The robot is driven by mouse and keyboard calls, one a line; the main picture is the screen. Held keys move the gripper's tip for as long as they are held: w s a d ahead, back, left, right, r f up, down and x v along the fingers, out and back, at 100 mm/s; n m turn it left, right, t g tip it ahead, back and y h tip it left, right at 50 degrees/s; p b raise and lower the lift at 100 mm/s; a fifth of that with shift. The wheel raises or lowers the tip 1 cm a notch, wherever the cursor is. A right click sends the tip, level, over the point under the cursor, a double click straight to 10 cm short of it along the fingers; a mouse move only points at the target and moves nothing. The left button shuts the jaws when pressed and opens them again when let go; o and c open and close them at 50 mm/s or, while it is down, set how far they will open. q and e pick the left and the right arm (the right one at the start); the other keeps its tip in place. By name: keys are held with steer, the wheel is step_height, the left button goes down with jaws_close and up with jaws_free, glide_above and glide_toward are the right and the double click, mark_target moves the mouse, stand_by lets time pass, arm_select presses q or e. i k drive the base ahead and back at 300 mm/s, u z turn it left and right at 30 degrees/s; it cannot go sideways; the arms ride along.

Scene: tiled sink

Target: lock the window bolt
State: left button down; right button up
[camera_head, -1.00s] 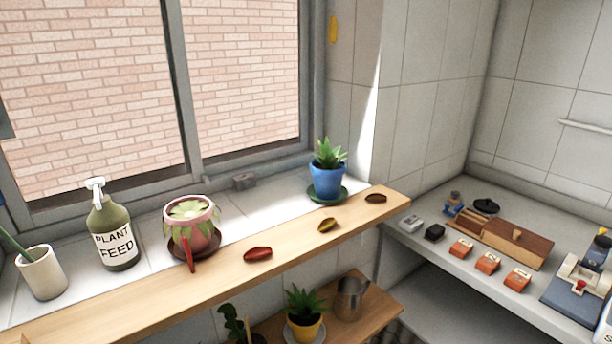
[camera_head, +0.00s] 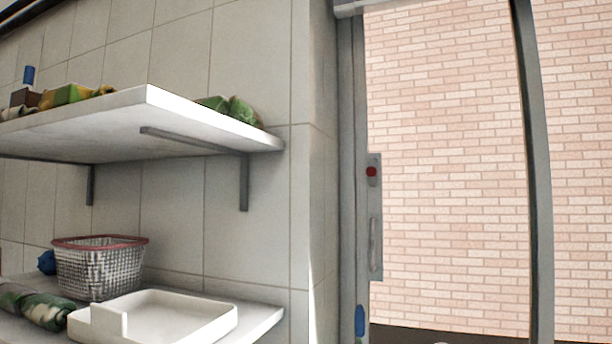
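The window (camera_head: 450,150) fills the right of the head view, with a brick wall behind the glass. A grey metal plate (camera_head: 376,200) is fixed at the window's left side. It carries a small round red part (camera_head: 371,171) near its top and an upright grey handle (camera_head: 373,240) below. I cannot tell which of these parts, if any, is the bolt, or whether it is locked. A small blue piece (camera_head: 359,320) sits low on the left window frame (camera_head: 350,130). Neither of my grippers is in view.
A white upper shelf (camera_head: 150,105) on dark brackets juts from the tiled wall at left. A lower shelf (camera_head: 262,318) holds a wire basket (camera_head: 100,268) with a red rim and a white tray (camera_head: 180,312). The space before the window is clear.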

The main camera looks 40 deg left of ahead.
mark_target(371, 171)
steer(key=u, duration=3.5)
steer(key=k, duration=0.75)
steer(key=z, duration=1.05)
